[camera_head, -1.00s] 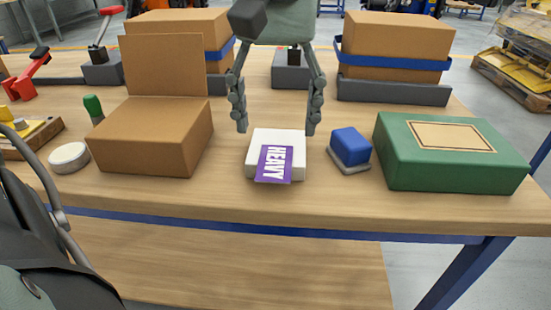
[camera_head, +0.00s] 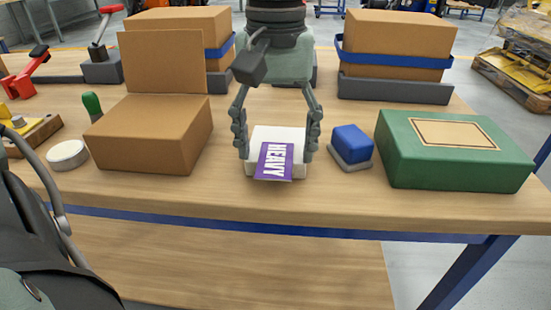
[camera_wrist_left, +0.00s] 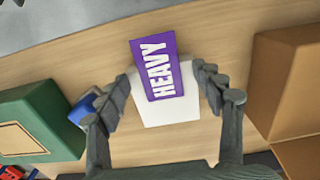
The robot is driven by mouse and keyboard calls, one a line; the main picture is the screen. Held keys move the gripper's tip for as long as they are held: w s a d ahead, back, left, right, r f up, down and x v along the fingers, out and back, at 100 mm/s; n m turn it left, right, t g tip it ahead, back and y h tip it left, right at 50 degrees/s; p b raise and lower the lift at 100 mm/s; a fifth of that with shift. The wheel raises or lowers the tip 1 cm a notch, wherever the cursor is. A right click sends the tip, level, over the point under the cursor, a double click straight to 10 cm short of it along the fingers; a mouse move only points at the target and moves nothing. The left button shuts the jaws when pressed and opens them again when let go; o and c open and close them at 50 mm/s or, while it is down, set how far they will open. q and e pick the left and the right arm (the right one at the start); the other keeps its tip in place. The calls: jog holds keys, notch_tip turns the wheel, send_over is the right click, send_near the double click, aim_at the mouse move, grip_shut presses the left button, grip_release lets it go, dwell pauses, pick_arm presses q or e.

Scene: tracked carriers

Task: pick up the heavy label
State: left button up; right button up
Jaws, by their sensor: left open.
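The heavy label (camera_head: 274,161) is a purple card with white "HEAVY" lettering. It lies on a white block (camera_head: 278,134) near the table's front edge and juts past the block's front side. It also shows in the left wrist view (camera_wrist_left: 156,66), with bare block (camera_wrist_left: 166,113) beside it. My left gripper (camera_head: 277,153) is open, pointing down, with one finger on each side of the block. In the left wrist view its fingertips (camera_wrist_left: 163,78) flank the label with nothing gripped. Whether the fingers touch the block, I cannot tell. My right gripper is not in view.
A blue block on a grey base (camera_head: 351,145) stands close on the right, then a green box (camera_head: 455,152). Strapped cartons (camera_head: 395,45) stand behind.

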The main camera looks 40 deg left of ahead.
pick_arm(q)
jog(key=shift+f, duration=0.15)
jog(key=c, duration=0.8)
jog(key=shift+c, duration=0.2)
jog(key=shift+s, duration=0.1)
